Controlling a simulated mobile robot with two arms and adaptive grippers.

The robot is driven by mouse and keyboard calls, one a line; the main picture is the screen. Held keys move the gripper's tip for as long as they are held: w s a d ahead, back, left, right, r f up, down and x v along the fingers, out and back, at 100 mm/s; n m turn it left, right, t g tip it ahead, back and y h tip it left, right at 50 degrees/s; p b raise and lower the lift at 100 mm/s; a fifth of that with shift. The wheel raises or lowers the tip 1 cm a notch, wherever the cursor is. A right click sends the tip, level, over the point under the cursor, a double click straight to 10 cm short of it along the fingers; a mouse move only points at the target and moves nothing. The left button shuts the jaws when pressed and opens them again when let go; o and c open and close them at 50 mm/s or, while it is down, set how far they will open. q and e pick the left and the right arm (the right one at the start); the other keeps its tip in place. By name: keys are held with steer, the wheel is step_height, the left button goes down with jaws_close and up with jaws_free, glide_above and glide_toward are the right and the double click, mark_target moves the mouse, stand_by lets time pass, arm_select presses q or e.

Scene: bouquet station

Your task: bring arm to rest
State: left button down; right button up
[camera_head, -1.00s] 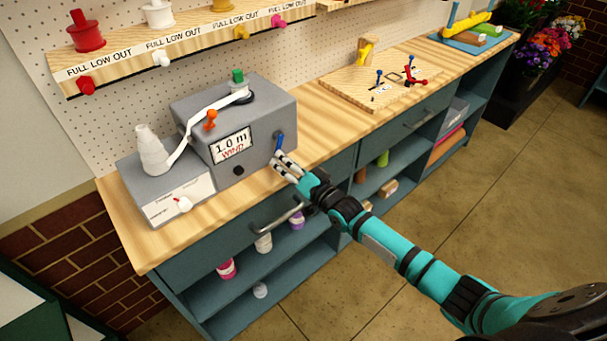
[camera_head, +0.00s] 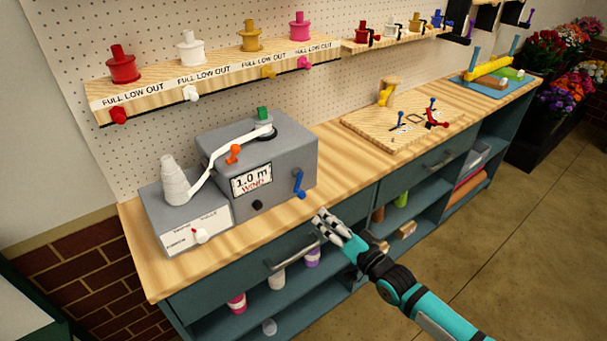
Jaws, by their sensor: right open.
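My right gripper (camera_head: 328,226) is open and empty at the front edge of the wooden counter (camera_head: 336,190). Its teal arm comes in from the lower right. The gripper is apart from the grey ribbon-winding machine (camera_head: 283,155), to the right of and in front of it. The machine has a blue crank (camera_head: 299,184) on its front right, an orange lever (camera_head: 234,154) and a display reading "1.0 m WIND". A white ribbon runs over it from the white spool (camera_head: 174,182) on the left. My left gripper is not in view.
A shelf (camera_head: 219,76) with coloured spools hangs on the pegboard. A wooden board (camera_head: 401,124) with red and blue levers sits right of the machine. A drawer handle (camera_head: 291,256) juts out below the gripper. The floor (camera_head: 500,240) at right is open.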

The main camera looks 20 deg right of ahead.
steer(key=shift+f, duration=0.1)
steer(key=s+d+f+n+g+h, duration=0.15)
steer(key=s+f, duration=0.35)
steer(key=f, duration=0.5)
steer(key=s+d+f+g+h, duration=0.2)
steer(key=s+f+g, duration=0.15)
steer(key=f, duration=0.75)
steer(key=s+d+f+n+g+h, duration=0.15)
steer(key=s+f, duration=0.35)
steer(key=f, duration=0.5)
steer(key=s+a+f+n+g, duration=0.1)
steer(key=s+f+g, duration=0.2)
steer(key=s, duration=0.9)
steer(key=s+a+f+n+g, duration=0.1)
steer(key=s+f+n+g, duration=0.1)
steer(key=s+f, duration=0.7)
steer(key=s+a+f+n+g+h, duration=0.1)
steer(key=s+f+g, duration=0.3)
steer(key=s, duration=1)
step_height(320, 180, down, 2)
steer(key=shift+s+a+f, duration=0.1)
steer(key=shift+s+a, duration=0.3)
steer(key=shift+a, duration=0.05)
steer(key=shift+g, duration=0.25)
